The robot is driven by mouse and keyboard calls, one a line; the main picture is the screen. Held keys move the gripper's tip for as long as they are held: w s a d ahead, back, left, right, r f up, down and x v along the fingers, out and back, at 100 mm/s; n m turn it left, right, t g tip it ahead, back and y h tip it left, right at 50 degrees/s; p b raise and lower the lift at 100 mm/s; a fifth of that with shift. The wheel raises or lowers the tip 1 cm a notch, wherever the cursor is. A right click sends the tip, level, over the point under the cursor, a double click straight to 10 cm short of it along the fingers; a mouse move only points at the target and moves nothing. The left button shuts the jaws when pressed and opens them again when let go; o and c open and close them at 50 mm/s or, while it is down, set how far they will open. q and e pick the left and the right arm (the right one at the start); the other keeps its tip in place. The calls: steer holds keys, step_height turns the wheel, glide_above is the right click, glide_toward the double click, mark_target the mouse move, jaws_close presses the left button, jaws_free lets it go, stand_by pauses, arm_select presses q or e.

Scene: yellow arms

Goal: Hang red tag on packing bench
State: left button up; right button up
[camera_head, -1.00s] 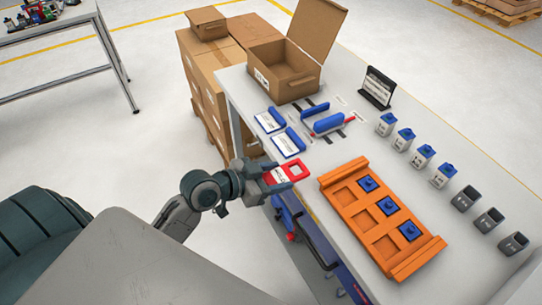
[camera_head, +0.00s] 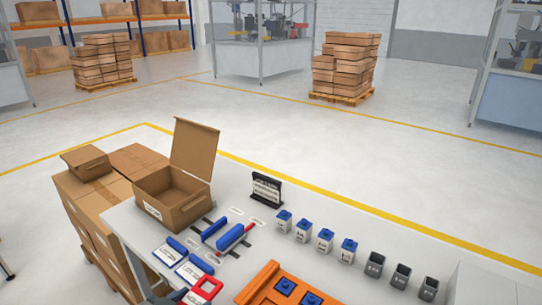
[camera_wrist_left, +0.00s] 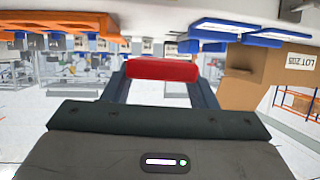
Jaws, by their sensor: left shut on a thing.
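The red tag (camera_head: 207,287), a flat piece with a square opening, shows at the bottom edge of the head view, over the near edge of the packing bench (camera_head: 128,222). In the left wrist view the red tag (camera_wrist_left: 162,70) lies across the fingertips of my left gripper (camera_wrist_left: 162,84), which is shut on it. Most of that gripper is below the head view. I cannot tell whether the tag touches the bench. My right gripper is not in view.
An open carton (camera_head: 172,195) stands at the bench's back left. Blue-edged clipboards (camera_head: 194,268) lie close to the tag. An orange tray (camera_head: 262,283), several blue-topped containers (camera_head: 325,239) and grey cups (camera_head: 401,276) stand to the right. Stacked boxes (camera_head: 92,220) adjoin the bench's left end.

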arm_select(q)
steer(key=w+r+n+t+y, duration=0.1)
steer(key=w+r+n+y, duration=0.4)
steer(key=w+y, duration=0.1)
steer(key=shift+w+a+r+n, duration=0.2)
steer(key=shift+w+n, duration=0.1)
steer(key=shift+w, duration=0.45)
